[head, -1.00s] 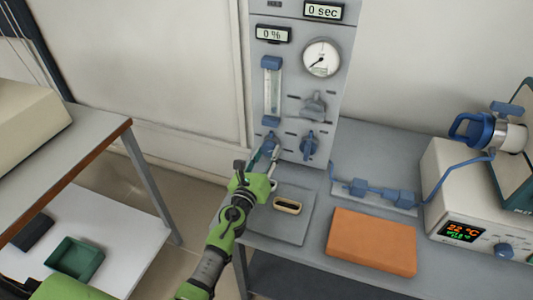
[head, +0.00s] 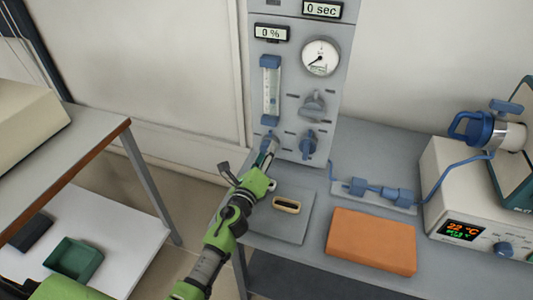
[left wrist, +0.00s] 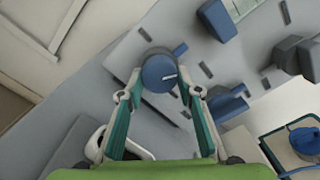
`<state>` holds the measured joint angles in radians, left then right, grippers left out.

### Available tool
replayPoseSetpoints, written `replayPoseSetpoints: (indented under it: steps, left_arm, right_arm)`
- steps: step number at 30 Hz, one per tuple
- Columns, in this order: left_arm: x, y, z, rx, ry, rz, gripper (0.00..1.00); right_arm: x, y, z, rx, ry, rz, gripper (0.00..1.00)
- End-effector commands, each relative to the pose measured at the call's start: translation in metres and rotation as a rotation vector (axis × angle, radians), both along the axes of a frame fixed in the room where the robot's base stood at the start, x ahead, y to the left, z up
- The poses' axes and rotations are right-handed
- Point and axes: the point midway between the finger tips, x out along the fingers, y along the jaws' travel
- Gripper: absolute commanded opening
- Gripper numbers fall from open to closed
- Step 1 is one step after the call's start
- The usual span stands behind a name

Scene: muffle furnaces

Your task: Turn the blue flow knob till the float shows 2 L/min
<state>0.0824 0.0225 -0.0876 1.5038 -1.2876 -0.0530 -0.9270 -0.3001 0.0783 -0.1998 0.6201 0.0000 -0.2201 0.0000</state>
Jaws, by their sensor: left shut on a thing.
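The blue flow knob (head: 269,138) is at the lower left of the grey panel (head: 298,120), under the flow tube (head: 271,90). My left gripper (head: 266,155) reaches up to it from below. The tube's float and scale are too small to read. My right gripper is in neither view.
Another blue knob (head: 308,144) is close to the right, with a grey valve handle (head: 312,105) above it. A pressure gauge (head: 320,58) and a "0 %" display (head: 271,32) are higher up. An orange block (head: 371,241) and a slotted plate (head: 290,228) lie on the bench.

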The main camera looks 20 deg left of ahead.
Motion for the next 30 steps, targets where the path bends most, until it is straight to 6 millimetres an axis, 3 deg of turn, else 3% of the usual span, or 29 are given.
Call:
replayPoseSetpoints:
  steps: [12,13,14,15,25,30]
  left_arm:
    - [0.0,0.001,0.0,-0.005,0.0,0.001,0.11]
    - [0.0,0.001,0.0,-0.005,0.0,0.001,0.4]
    - [0.0,0.001,0.0,-0.005,0.0,0.001,0.48]
    - [0.0,0.0,0.0,-0.005,0.0,0.001,0.49]
    - [-0.001,0.0,0.0,-0.005,0.001,0.001,0.49]
    - [-0.018,0.002,-0.002,-0.003,0.002,0.0,0.49]
  right_arm:
    - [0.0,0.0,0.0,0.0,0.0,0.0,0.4]
    - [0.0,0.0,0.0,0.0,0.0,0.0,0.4]
    - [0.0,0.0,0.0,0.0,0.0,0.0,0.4]
    - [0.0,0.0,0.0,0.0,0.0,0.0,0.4]
    - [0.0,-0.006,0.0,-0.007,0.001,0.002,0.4]
    - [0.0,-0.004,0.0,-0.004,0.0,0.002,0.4]
